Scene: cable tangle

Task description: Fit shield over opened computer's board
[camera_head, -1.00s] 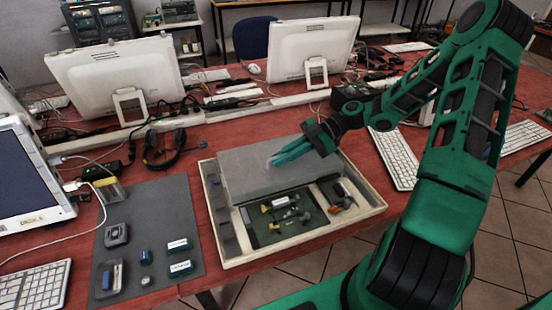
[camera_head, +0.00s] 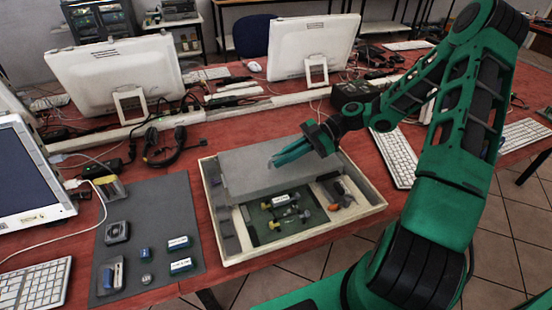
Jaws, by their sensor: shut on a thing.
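The opened computer (camera_head: 375,208) is a shallow cream-rimmed case lying on the red table. Its green board (camera_head: 262,232) shows in the front half, with several small parts on it. The shield (camera_head: 240,180) is a flat grey plate over the rear half of the case, and it hides what lies under it. My gripper (camera_head: 274,162) is shut on the shield near the middle of its top. The frames do not show clearly whether the shield touches the case.
A dark grey mat (camera_head: 150,205) left of the case holds several small parts. White monitors (camera_head: 115,75) stand behind. A keyboard (camera_head: 393,158) lies close to the case's right. A black headset (camera_head: 165,148) lies behind the mat.

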